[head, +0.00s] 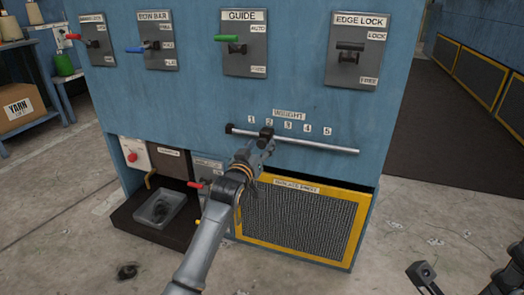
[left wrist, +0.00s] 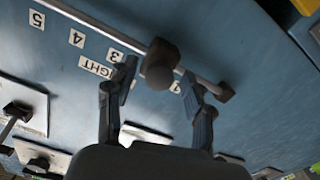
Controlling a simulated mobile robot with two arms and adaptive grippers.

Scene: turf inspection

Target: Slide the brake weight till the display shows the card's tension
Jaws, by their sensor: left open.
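The brake weight (head: 267,131) is a dark block with a round knob on a thin metal rod (head: 320,146), just below the number 2 of the scale. In the left wrist view the weight (left wrist: 160,64) sits between the two fingers of my left gripper (left wrist: 158,82). My left gripper (head: 264,142) is open around the weight; I cannot tell whether either finger touches it. Part of my right gripper (head: 424,276) shows at the lower right, away from the machine, its jaws unclear. I can make out neither a tension reading nor the card.
Above the rod are levers marked bow bar (head: 157,46), guide (head: 240,46) and edge lock (head: 351,50). Below are a yellow-framed mesh guard (head: 300,252), a red button (head: 132,157) and a grey tray (head: 160,210). The concrete floor in front is mostly free.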

